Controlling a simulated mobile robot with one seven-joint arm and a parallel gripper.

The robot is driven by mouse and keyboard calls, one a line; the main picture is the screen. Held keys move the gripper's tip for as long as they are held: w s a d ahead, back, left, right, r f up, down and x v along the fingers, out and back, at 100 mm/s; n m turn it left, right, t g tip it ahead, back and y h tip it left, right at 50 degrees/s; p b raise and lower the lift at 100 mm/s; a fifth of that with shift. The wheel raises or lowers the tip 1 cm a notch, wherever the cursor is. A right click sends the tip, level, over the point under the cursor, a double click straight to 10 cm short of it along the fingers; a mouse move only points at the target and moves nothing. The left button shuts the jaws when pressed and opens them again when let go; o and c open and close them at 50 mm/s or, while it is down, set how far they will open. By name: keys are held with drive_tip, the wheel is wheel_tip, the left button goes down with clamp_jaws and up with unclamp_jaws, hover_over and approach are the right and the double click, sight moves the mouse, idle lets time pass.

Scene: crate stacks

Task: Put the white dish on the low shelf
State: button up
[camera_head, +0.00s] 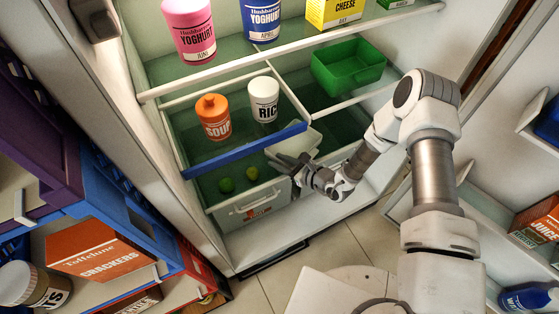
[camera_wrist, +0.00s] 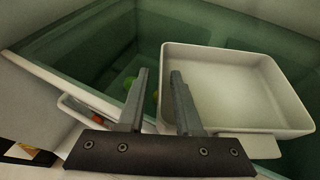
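The white dish (camera_wrist: 285,92) is a shallow rectangular tray, empty, at the right of the wrist view. In the head view the dish (camera_head: 306,141) is partly hidden by my gripper (camera_head: 284,161), near the right end of the blue shelf edge. In the wrist view my gripper (camera_wrist: 159,72) is open, with one finger over the dish's left side and the other outside it. I cannot tell whether a finger touches the dish. A lower glass shelf with a blue front edge (camera_head: 245,151) lies inside the fridge.
A drawer (camera_head: 250,207) with green round fruit is below. Yoghurts (camera_head: 190,30) and cheese (camera_head: 333,12) stand on the upper shelf.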

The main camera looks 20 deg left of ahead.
drive_tip(key=shift+r, duration=0.25)
drive_tip(key=p+v, duration=0.3)
drive_tip(key=v, duration=0.9)
drive_tip(key=shift+f+p, duration=0.2)
drive_tip(key=shift+p, duration=0.1)
drive_tip(key=shift+r, duration=0.15)
drive_tip(key=s+d+r+n+g+h, duration=0.1)
drive_tip(key=d+r+n+g, duration=0.15)
drive_tip(key=r+n, duration=0.65)
drive_tip(key=s+d+r+n+g, duration=0.1)
drive_tip(key=r+n+g, duration=0.25)
drive_tip(key=r, duration=1.25)
drive_tip(key=s+d+r+n+t+h, duration=0.4)
drive_tip(key=s+d+r+h, duration=0.1)
drive_tip(key=d+r, duration=0.4)
drive_tip(key=s+d+r+n+t+h, duration=0.4)
drive_tip(key=d+r, duration=0.5)
drive_tip(key=d, duration=0.3)
drive_tip(key=s+h, duration=0.1)
drive_tip(key=h, duration=0.1)
drive_tip(key=shift+s+d+r+n+h, duration=0.2)
drive_tip(key=shift+s+d+n+h, duration=0.1)
drive_tip(key=shift+n+h, duration=0.1)
